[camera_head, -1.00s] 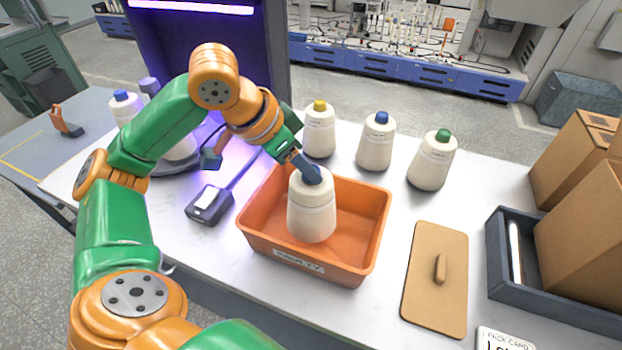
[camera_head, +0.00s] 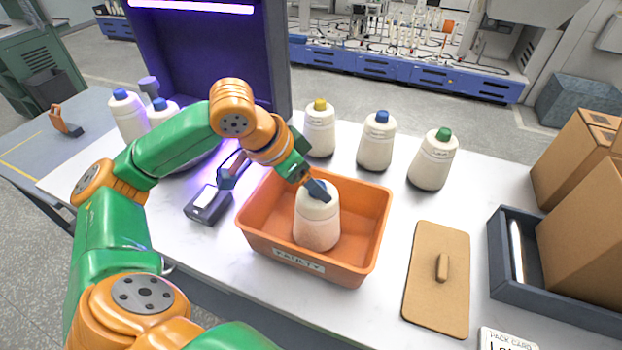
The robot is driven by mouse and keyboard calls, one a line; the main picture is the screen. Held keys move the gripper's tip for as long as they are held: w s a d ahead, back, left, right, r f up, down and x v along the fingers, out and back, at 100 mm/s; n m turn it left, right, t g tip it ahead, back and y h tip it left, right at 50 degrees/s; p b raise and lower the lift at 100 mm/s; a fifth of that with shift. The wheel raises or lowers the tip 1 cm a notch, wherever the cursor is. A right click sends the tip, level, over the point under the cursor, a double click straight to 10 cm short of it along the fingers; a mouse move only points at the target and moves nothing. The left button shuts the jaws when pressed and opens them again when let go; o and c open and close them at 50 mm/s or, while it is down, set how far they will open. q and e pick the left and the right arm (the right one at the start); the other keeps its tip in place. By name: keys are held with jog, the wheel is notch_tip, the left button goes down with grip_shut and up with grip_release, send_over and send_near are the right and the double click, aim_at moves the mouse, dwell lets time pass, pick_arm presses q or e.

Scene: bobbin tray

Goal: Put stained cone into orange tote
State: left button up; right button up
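A cream cone (camera_head: 317,226) stands about upright inside the orange tote (camera_head: 259,240), which has a "FAULTY" label on its front. The cone's lower part looks slightly pinkish, but I cannot clearly make out a stain. My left gripper (camera_head: 317,190) is at the cone's top and appears shut on it; its dark fingers hide the tip. I cannot tell whether the cone's base touches the tote floor. My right gripper is not in view.
Cones with yellow (camera_head: 320,135), blue (camera_head: 376,146) and green (camera_head: 431,165) tips stand behind the tote. Other cones (camera_head: 129,120) stand at the left by the purple-lit booth. A scanner-like device (camera_head: 207,204) lies left of the tote, a brown board (camera_head: 436,290) right.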

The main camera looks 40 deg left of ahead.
pick_arm(q)
jog(key=shift+r, duration=0.25)
jog(key=p+v, duration=0.2)
jog(key=v, duration=0.9)
jog(key=shift+s+a+r, duration=0.2)
jog(key=shift+r, duration=0.1)
